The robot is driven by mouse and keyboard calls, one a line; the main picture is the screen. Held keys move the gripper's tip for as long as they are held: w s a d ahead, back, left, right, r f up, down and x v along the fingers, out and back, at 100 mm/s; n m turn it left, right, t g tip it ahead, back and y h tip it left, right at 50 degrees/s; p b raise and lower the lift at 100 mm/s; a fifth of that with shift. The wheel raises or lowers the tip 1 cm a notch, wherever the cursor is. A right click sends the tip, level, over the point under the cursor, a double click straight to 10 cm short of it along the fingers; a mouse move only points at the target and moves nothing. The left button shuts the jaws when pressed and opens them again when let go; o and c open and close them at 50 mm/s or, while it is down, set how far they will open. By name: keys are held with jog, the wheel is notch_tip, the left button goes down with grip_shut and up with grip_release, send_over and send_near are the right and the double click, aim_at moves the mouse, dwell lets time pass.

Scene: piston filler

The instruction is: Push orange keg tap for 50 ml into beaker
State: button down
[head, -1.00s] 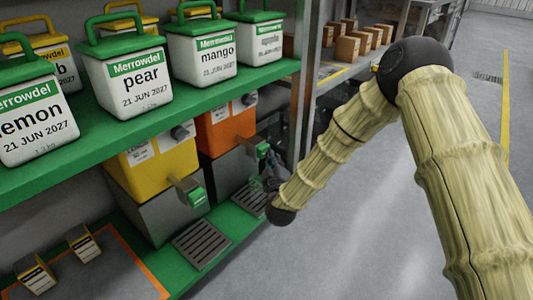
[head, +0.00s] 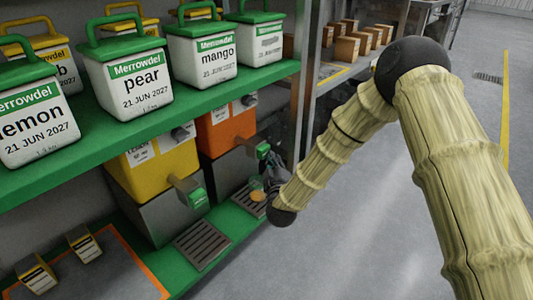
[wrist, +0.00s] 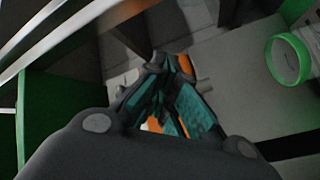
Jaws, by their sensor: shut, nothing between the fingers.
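The orange keg (head: 222,130) stands on the lower level of the green shelving, with its tap (head: 262,150) on the front bearing a green label. A small clear beaker (head: 257,190) with an orange tint low down stands on the drip grate below that tap. My gripper (head: 270,178) is beside the beaker on its right and below the tap, partly hidden by my arm. In the wrist view my gripper (wrist: 168,75) has its teal-padded fingers closed, with orange patches around them. A green ring (wrist: 290,60) shows at the right there, apart from the fingers; I cannot tell for sure what it is.
A yellow keg (head: 140,168) with its own tap (head: 188,190) and drip grate (head: 202,243) stands to the left. The green shelf above (head: 190,105) carries labelled tubs and overhangs the kegs. A shelf post (head: 301,100) rises at the right; the floor beyond is open.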

jog(key=shift+s+d, duration=0.45)
jog(key=shift+d, duration=0.15)
jog(key=shift+d+p, duration=0.1)
jog(key=shift+p, duration=0.25)
jog(key=s+d+p, duration=0.1)
jog(key=d, duration=0.1)
jog(key=s+d, duration=0.2)
jog(key=shift+p, duration=0.4)
dwell(1.2)
